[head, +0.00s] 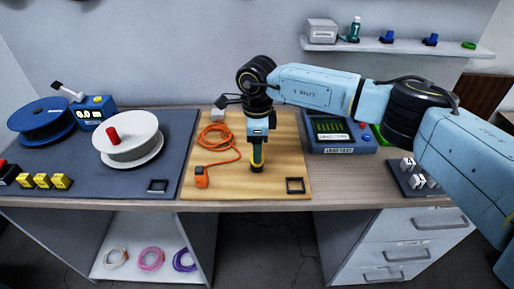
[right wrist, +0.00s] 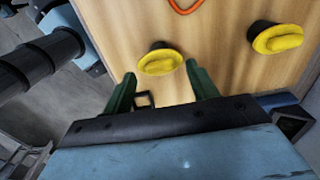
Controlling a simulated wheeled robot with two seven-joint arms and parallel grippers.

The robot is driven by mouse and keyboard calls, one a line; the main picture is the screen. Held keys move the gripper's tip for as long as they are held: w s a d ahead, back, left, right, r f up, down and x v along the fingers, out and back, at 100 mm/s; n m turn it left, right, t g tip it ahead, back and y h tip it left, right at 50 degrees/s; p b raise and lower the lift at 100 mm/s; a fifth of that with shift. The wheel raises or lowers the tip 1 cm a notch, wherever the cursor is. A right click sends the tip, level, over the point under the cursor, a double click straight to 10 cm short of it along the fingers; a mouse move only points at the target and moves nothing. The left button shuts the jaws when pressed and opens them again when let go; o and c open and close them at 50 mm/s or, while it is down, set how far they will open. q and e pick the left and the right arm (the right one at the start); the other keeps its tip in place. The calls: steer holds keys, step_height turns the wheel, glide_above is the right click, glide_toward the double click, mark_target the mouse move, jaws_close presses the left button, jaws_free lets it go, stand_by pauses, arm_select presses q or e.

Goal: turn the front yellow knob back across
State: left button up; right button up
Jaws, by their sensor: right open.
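The front yellow knob (head: 257,168) sits on the wooden board (head: 200,183), below my right gripper (head: 257,160) in the head view. In the right wrist view this knob (right wrist: 160,62) has a black base, and its yellow grip lies roughly crosswise in the picture. A second yellow knob (right wrist: 277,39) stands to its right there; in the head view it is mostly hidden behind the gripper. My right gripper (right wrist: 164,87) is open and empty, with its green fingers to either side of the front knob's line. Contact cannot be told. My left gripper is out of view.
An orange cable (head: 211,133) and an orange plug (head: 202,177) lie on the board's left. A black square frame (head: 295,185) is at its front right. A grey test device (head: 340,131) stands right of the board; a white spool (head: 128,138) stands left.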

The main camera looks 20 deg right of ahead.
steer(key=shift+f, duration=0.75)
steer(key=c, duration=1)
